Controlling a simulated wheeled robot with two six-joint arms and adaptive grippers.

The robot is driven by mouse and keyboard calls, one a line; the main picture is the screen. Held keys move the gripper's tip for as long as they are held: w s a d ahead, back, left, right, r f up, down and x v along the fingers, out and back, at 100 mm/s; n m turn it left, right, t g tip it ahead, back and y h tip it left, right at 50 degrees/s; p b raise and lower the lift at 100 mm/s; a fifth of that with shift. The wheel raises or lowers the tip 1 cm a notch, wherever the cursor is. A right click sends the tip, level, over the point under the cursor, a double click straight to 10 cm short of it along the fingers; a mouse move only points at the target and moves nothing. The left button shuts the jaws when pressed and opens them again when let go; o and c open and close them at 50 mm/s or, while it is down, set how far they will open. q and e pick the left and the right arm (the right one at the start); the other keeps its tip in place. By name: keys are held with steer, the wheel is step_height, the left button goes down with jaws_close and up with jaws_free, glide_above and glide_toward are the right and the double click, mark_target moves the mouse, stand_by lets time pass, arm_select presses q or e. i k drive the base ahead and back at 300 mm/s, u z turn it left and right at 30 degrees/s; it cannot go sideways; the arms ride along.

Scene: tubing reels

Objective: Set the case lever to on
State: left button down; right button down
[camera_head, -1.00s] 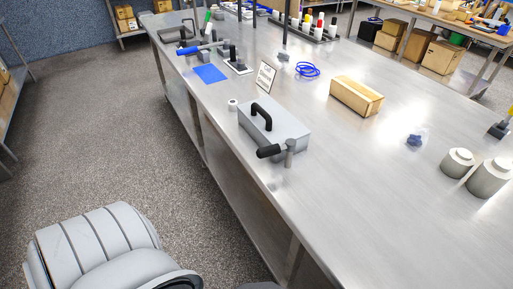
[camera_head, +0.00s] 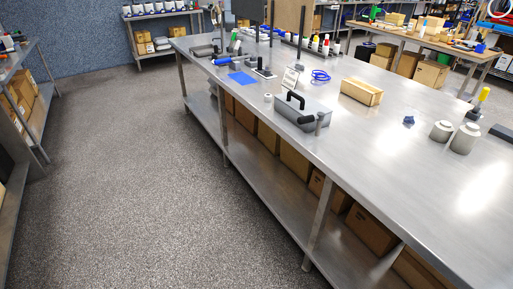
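The grey metal case (camera_head: 301,113) sits on the steel bench, near its front edge. It has a black arched handle (camera_head: 295,98) on top. The case lever, with a black grip (camera_head: 307,120) and a grey post (camera_head: 319,122), is at the case's near right end. The grip points left, towards the bench's front edge. A small sign (camera_head: 291,78) stands behind the case; its text is too small to read. Neither of my grippers shows in this view.
The steel bench (camera_head: 400,185) has a lower shelf with cardboard boxes. A wooden box (camera_head: 361,92), blue tubing coil (camera_head: 320,75), blue knob (camera_head: 409,120) and two grey cylinders (camera_head: 441,131) stand on it. The floor (camera_head: 130,190) left of the bench is clear.

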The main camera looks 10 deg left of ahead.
mark_target(320, 116)
steer(key=z, duration=0.9)
steer(key=i, duration=0.85)
steer(key=z, duration=0.15)
